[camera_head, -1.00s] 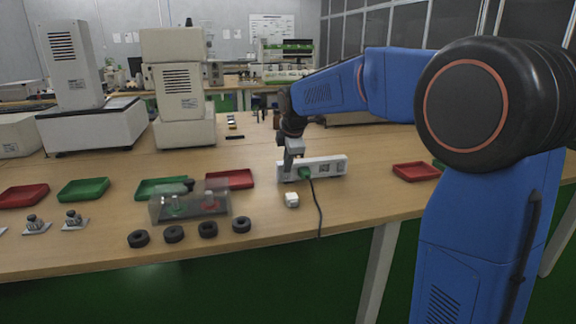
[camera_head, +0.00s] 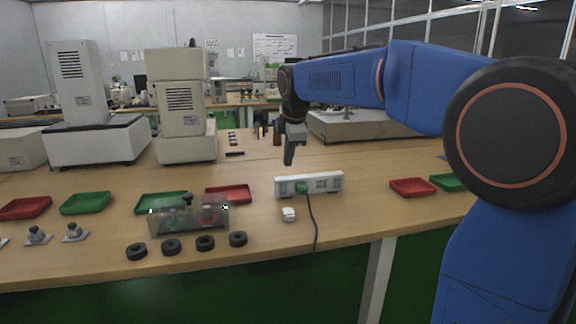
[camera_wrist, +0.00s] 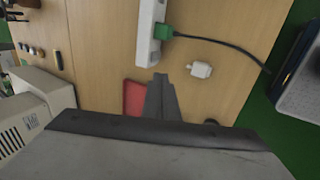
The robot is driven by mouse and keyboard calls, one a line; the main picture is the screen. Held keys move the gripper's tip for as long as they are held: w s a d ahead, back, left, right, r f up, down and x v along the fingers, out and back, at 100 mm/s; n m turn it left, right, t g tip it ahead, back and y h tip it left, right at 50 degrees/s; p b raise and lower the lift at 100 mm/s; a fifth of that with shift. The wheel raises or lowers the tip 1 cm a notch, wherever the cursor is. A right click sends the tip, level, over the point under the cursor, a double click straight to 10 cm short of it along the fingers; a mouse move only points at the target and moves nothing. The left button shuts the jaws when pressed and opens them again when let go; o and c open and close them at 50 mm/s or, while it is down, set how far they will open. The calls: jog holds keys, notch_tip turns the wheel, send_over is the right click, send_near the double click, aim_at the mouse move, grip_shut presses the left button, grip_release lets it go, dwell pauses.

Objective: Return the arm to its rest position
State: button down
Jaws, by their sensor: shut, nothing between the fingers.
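My gripper (camera_head: 289,157) hangs from my blue arm above the workbench, behind the white power strip, with its fingers pointing down. It is shut and empty, and apart from the strip. In the wrist view its fingertips (camera_wrist: 160,78) are together at the lower middle. The power strip (camera_head: 325,183) lies on the bench with a green plug (camera_head: 302,188) in it and a dark cable running over the front edge. A white adapter (camera_head: 289,214) lies in front of the strip. In the wrist view the adapter (camera_wrist: 200,69) is right of the fingers.
Red and green trays, such as a red tray (camera_head: 229,194), line the bench. A clear box (camera_head: 188,220) and several black rings (camera_head: 205,243) stand in front. White instruments (camera_head: 183,110) stand at the back left. A grey flat machine (camera_head: 352,126) is behind my arm.

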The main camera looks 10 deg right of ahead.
jog(key=shift+r, duration=0.1)
jog(key=s+d+f+m, duration=0.3)
jog(key=s+m, duration=0.1)
jog(key=s, duration=0.7)
jog(key=s+d+f+m, duration=0.25)
jog(key=s+m, duration=0.25)
jog(key=s, duration=0.5)
jog(key=s+d+f+m, duration=0.1)
jog(key=s+f+m, duration=0.3)
jog(key=s, duration=0.6)
jog(key=s+d+f+m, duration=0.2)
jog(key=s+f+m, duration=0.3)
jog(key=s+f, duration=0.4)
jog(key=shift+s+f, duration=0.3)
jog(key=shift+s, duration=0.5)
